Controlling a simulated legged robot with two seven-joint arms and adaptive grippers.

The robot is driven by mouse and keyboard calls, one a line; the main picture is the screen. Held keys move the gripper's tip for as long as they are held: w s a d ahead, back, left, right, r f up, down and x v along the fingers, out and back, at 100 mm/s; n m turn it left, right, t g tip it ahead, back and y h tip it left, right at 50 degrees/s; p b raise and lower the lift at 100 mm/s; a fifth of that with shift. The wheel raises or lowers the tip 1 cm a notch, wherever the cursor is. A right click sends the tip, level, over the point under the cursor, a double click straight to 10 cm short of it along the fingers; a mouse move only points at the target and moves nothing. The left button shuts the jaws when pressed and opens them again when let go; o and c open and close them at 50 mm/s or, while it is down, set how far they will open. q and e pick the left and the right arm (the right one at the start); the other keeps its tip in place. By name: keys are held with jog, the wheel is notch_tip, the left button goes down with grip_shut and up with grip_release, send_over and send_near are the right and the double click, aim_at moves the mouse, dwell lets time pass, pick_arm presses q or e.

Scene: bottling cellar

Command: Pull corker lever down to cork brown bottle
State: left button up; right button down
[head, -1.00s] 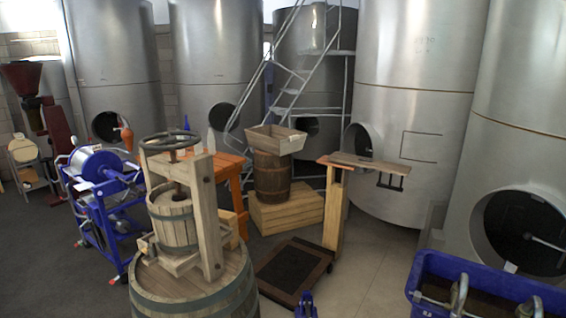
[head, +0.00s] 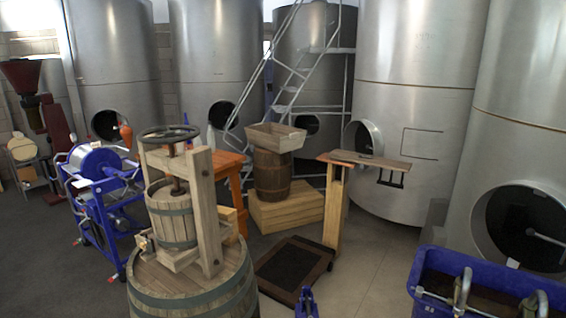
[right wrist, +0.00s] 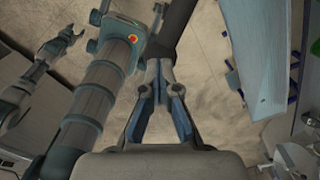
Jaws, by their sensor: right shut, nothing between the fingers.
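I cannot make out the corker, its lever or the brown bottle in either view. My right gripper (right wrist: 160,78) is in the right wrist view, with its two fingers shut together and nothing between them. My left gripper (right wrist: 66,38) shows at the upper left of that view, small, with its fingers apart and nothing seen between them. In the head view, a small blue pronged part (head: 307,303) stands at the bottom edge; I cannot tell what it belongs to.
A wooden press (head: 175,215) stands on a barrel (head: 190,295) at front left. A platform scale (head: 292,270) is at the centre, and a blue bin (head: 440,262) is at front right. Steel tanks (head: 415,90) line the back. Grey floor is clear between scale and bin.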

jog(key=shift+w, duration=0.1)
pick_arm(q)
jog(key=shift+f, duration=0.15)
pick_arm(e)
jog(key=shift+f, duration=0.2)
pick_arm(q)
jog(key=shift+s+f+b, duration=0.15)
jog(key=shift+f+b, duration=0.4)
jog(key=shift+b, duration=0.05)
jog(key=shift+s+f+b, duration=0.15)
jog(key=shift+f+b, duration=0.4)
jog(key=shift+b, duration=0.05)
pick_arm(e)
jog(key=shift+s+f, duration=0.25)
jog(key=shift+f, duration=1)
jog(key=shift+f+b, duration=0.35)
pick_arm(q)
jog(key=shift+s+f+b, duration=0.25)
jog(key=shift+f+b, duration=0.2)
jog(key=shift+f, duration=0.2)
jog(key=shift+s+f+b, duration=0.2)
jog(key=shift+f+b, duration=0.25)
jog(key=shift+f, duration=0.15)
pick_arm(e)
jog(key=shift+f, duration=1)
